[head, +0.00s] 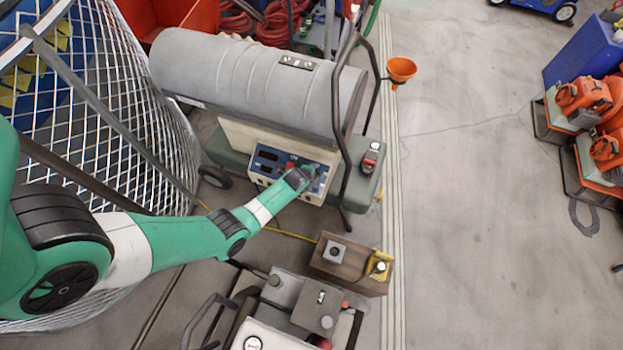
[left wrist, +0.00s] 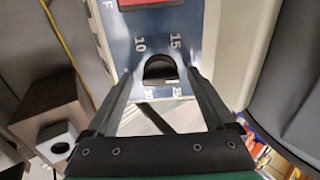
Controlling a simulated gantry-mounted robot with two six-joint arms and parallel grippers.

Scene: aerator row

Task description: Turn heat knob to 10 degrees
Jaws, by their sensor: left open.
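The heater's control panel (head: 268,160) is a blue plate on the front of a cream box under a large grey cylinder (head: 255,75). The left wrist view shows the panel (left wrist: 120,22) close up, with a dark round knob (left wrist: 160,66) on it. Numbers that look like 10, 15, 25 and 30 stand around the knob. My left gripper (left wrist: 160,78) is open, with one finger on each side of the knob. I cannot tell whether the fingers touch it. In the head view my left gripper (head: 313,179) is at the panel's right part and hides the knob.
A dark bent handle bar (head: 339,110) rises just right of the gripper. A wire mesh cage (head: 130,110) stands at the left. A wooden box (head: 345,262) with buttons sits in front of the heater. The floor at the right (head: 470,200) is mostly clear.

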